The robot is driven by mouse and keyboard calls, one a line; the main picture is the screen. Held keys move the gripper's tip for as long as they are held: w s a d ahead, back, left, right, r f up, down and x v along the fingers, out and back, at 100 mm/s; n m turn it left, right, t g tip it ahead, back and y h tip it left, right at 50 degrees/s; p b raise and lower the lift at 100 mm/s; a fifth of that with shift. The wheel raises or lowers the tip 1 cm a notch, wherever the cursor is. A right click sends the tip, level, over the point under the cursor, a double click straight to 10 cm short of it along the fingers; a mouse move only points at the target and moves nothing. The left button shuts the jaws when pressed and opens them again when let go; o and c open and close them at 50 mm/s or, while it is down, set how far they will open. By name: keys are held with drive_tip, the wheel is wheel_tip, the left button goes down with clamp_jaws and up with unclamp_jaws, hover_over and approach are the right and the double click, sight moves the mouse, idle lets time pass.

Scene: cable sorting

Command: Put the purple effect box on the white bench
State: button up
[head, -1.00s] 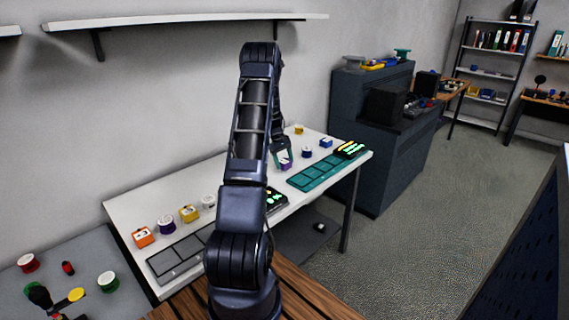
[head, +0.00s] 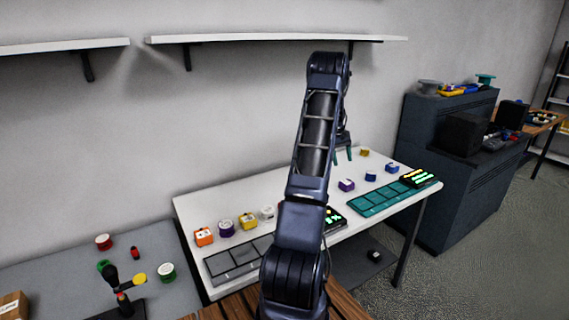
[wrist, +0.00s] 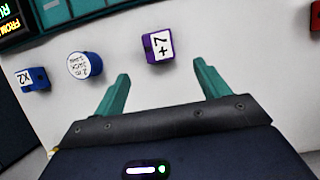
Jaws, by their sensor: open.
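My gripper (head: 343,155) is open and empty above the bench, behind the box in the head view. Its two teal fingers (wrist: 160,74) are spread wide in the wrist view. The bench surface (wrist: 215,30) is bare around the box there.
A blue round spool (head: 370,176) and a blue box (head: 392,167) stand right of the purple box. A teal tray (head: 375,201) lies in front of them. A yellow box (head: 364,153) stands behind.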

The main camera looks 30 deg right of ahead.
drive_tip(key=w+a+r+t+h, duration=0.1)
drive_tip(key=w+a+r+t, duration=0.15)
drive_tip(key=a+r, duration=1.2)
drive_tip(key=s+a+r+t, duration=0.15)
drive_tip(key=a+r, duration=0.25)
drive_tip(key=a, duration=0.6)
drive_tip(key=s+a+r, duration=0.2)
drive_tip(key=a+r, duration=0.2)
drive_tip(key=a, duration=0.5)
drive_tip(key=s+a+r+t, duration=0.1)
drive_tip(key=s+a+r, duration=0.1)
drive_tip(key=s+a, duration=0.45)
drive_tip(key=s+a+r+t, duration=0.15)
drive_tip(key=s+a, duration=0.25)
drive_tip(key=a, duration=0.6)
drive_tip(key=s+a+f+t+y, duration=0.1)
drive_tip(key=s+a+f+t, duration=0.1)
drive_tip(key=s+a, duration=0.7)
drive_tip(key=s+f, duration=0.1)
drive_tip(key=s, duration=0.2)
drive_tip(key=shift+s+f, duration=0.2)
drive_tip(key=shift+f, duration=0.2)
